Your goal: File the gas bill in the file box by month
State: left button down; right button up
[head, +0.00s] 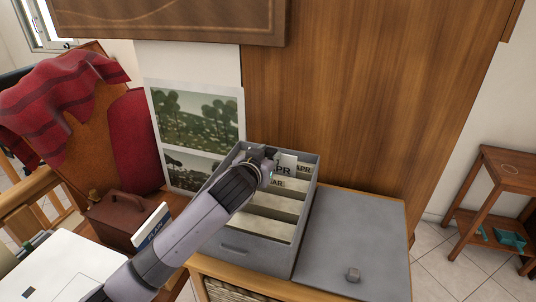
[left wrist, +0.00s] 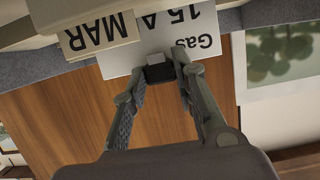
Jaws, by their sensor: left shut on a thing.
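The grey file box (head: 249,246) stands open on a wooden cabinet, with several cream dividers inside. Near its back are an APR tab (head: 303,169) and, in front of it, a tab reading "AR" (head: 277,183), its first letter hidden. My left gripper (head: 268,170) is over the back of the box, shut on the white gas bill (head: 289,159). In the left wrist view the bill (left wrist: 205,45) shows "Gas" and "15 A", upside down, beside the MAR tab (left wrist: 97,35). The bill appears between the MAR and APR tabs; its depth in the box is unclear.
A flat grey lid (head: 350,240) lies right of the box. Landscape pictures (head: 197,122) lean behind it at left. A brown case (head: 122,217) and a chair with a red plaid cloth (head: 62,95) stand left. A wooden panel rises behind.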

pick_arm(q)
jog(key=shift+f, duration=0.35)
jog(key=c, duration=1.2)
grip_release()
jog(key=shift+r, duration=0.15)
jog(key=shift+o, duration=1.1)
